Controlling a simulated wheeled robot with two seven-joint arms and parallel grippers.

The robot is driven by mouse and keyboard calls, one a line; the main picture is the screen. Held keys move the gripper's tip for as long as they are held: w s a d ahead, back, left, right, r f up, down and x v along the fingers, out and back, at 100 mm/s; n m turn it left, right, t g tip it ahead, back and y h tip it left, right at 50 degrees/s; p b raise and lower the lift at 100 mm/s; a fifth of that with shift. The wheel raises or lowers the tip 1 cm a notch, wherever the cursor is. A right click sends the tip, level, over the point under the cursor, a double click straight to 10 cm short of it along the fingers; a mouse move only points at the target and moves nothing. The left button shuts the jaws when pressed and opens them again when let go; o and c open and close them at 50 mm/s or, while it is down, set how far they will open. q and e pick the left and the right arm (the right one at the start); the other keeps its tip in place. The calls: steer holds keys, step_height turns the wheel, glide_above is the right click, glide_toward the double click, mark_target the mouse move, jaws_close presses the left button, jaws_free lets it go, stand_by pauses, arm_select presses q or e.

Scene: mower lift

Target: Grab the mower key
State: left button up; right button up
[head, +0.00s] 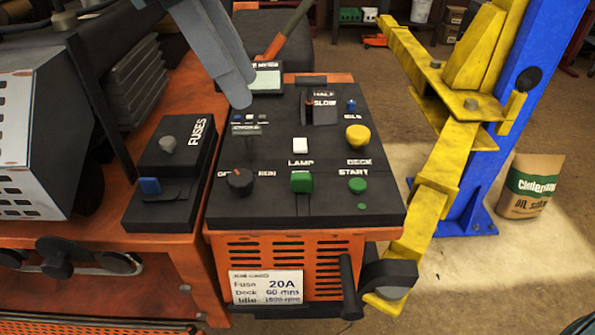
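A dark round knob (239,181) with a red mark sits at the front left of the black control panel (315,215), beside a label reading "RUN". It may be the mower key in its switch; its shape is too small to be sure. No loose key shows. My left gripper (243,92) comes in from the top, grey, above the back left of the panel, apart from the knob. Its fingers overlap in this view, so their opening cannot be told. Nothing shows held in it. My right gripper is out of view.
A fuse box (170,212) with a blue piece (150,186) stands left. A yellow lift arm (440,170) and blue post (520,80) rise right.

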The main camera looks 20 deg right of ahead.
mark_target(298, 177)
arm_select(q)
steer(key=shift+s, duration=0.15)
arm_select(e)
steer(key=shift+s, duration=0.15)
